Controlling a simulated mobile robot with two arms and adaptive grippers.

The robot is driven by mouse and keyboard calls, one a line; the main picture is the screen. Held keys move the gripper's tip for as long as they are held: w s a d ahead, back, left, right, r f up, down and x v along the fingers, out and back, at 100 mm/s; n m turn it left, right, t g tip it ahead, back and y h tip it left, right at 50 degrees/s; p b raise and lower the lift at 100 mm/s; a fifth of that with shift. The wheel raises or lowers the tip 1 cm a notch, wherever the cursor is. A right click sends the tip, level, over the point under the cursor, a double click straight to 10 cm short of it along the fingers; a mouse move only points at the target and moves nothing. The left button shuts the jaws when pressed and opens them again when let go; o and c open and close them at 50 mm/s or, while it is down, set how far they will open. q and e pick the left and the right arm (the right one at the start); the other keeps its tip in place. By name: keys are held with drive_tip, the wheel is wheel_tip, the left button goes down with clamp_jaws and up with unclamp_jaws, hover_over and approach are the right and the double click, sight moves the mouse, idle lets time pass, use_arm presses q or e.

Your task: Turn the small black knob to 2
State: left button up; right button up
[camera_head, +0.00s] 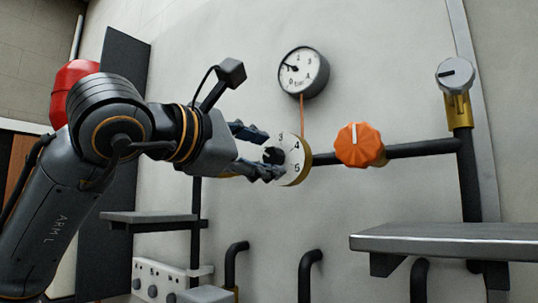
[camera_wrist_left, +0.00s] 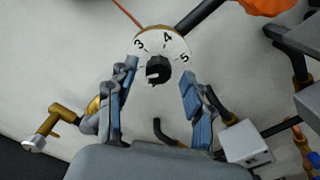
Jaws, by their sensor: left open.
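The small black knob (camera_head: 271,156) sits at the centre of a white round dial (camera_head: 295,160) with a brass-coloured rim, on a dark pipe at the wall. The numbers 3, 4 and 5 show on the dial; the rest of the scale is hidden. My left gripper (camera_head: 272,154) is open, with one finger above and one below the knob. In the left wrist view the knob (camera_wrist_left: 158,69) lies between the two fingertips, with gaps on both sides. A pale mark shows on the knob's lower left there. My right gripper is not in view.
An orange knob (camera_head: 359,145) stands on the same pipe, right of the dial. A round gauge (camera_head: 303,72) is above. A grey knob on a brass valve (camera_head: 455,75) is at the upper right. A grey shelf (camera_head: 450,238) juts out lower right; a smaller one (camera_head: 150,218) is lower left.

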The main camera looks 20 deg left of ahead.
use_arm(q)
drive_tip(key=v, duration=1)
drive_tip(key=shift+s, duration=0.15)
drive_tip(key=shift+r, duration=0.1)
